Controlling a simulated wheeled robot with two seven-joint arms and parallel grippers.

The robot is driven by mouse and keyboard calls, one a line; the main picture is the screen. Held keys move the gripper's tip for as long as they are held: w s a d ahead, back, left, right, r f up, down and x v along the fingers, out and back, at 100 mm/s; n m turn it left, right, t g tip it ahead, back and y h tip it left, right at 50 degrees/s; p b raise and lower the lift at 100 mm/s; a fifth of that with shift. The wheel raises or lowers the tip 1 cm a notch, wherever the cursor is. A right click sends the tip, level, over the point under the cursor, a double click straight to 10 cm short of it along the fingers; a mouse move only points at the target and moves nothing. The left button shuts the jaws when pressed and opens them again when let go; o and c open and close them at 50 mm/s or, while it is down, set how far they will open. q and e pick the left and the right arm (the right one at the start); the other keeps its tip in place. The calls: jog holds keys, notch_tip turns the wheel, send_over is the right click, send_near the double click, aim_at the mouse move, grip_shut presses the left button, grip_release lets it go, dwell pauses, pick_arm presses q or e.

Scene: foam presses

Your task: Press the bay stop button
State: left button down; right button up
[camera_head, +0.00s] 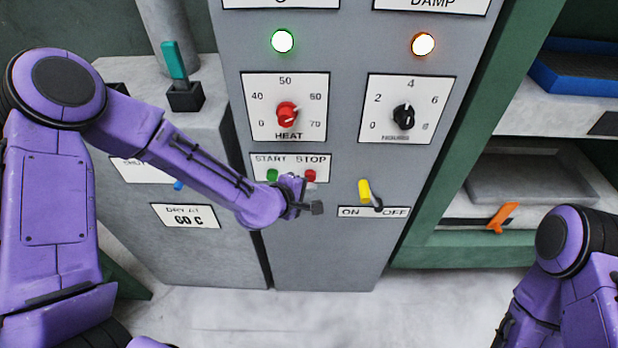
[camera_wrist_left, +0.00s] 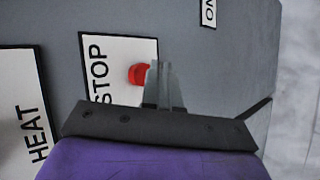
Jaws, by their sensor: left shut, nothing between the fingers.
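The red stop button (camera_head: 310,176) is on the white START/STOP plate on the grey panel, right of the green start button (camera_head: 272,175). My left gripper (camera_head: 316,208) is in front of the panel, just below the stop button in the head view. In the left wrist view the red stop button (camera_wrist_left: 138,74) shows right beside the shut fingertips (camera_wrist_left: 158,68), partly behind them. I cannot tell whether they touch. The left gripper holds nothing. My right arm shows at the lower right, but its gripper is out of view.
Above are the red HEAT knob (camera_head: 287,114) and the black HOURS knob (camera_head: 404,117). The yellow-tipped ON/OFF switch (camera_head: 368,192) is to the right of my left gripper. A teal lever (camera_head: 176,62) stands at left. An orange handle (camera_head: 503,217) is at right.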

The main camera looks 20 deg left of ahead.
pick_arm(q)
jog(key=shift+w, duration=0.1)
dwell(0.7)
jog(key=shift+w+a, duration=0.1)
jog(key=shift+w, duration=0.25)
jog(key=shift+w+a, duration=0.15)
jog(key=shift+w, duration=0.4)
dwell(0.9)
jog(key=shift+s+d, duration=0.25)
jog(key=shift+s, duration=0.7)
jog(key=s, duration=0.2)
jog(key=s+d, duration=0.1)
jog(key=s, duration=0.1)
jog(key=shift+s+d, duration=0.2)
jog(key=shift+s, duration=0.2)
dwell(0.3)
